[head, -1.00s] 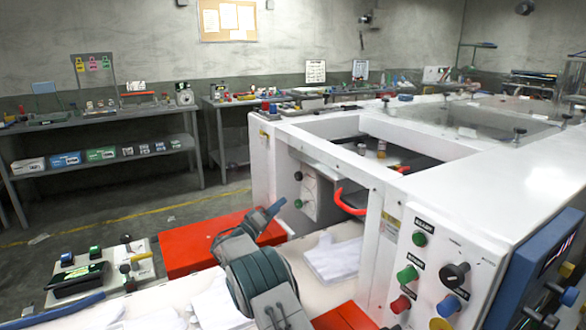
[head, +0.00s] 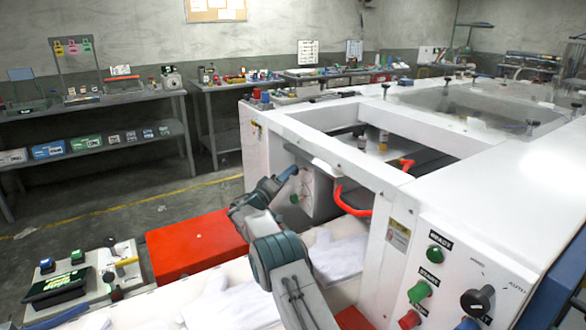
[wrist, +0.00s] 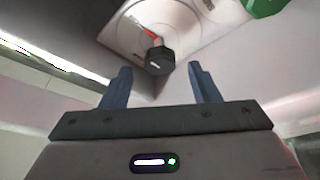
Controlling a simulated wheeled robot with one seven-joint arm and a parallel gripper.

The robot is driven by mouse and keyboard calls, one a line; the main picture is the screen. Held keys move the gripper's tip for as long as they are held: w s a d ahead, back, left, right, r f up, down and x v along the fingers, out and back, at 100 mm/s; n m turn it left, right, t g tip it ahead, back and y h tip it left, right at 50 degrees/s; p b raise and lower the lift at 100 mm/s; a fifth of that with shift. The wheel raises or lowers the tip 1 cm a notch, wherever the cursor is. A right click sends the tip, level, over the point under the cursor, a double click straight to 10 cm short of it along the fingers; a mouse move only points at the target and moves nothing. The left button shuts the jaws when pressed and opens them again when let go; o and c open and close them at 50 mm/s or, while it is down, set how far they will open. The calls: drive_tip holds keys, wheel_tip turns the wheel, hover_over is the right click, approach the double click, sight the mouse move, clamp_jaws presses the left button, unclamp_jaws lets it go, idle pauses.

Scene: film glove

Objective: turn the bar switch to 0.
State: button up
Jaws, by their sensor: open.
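In the wrist view, a dark knob (wrist: 160,62) with a red bar or mark (wrist: 151,34) stands out from a round pale plate; I take it as the bar switch. Its position marks are too small to read. My gripper (wrist: 159,70) is open, with its blue-grey fingers apart and the knob showing between and beyond their tips. I cannot tell whether they touch it. In the head view my gripper (head: 287,175) is at the pale box (head: 316,197) inside the white machine, and it hides the switch.
A green knob (wrist: 264,7) is at the upper right in the wrist view. A red curved handle (head: 345,203) is right of the box. The white machine frame (head: 372,170) stands close by. A red block (head: 194,245) and white gloves (head: 338,260) lie near my arm.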

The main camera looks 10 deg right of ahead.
drive_tip(key=shift+p+x, duration=0.3)
drive_tip(key=shift+x, duration=1.9)
drive_tip(key=shift+c, duration=0.2)
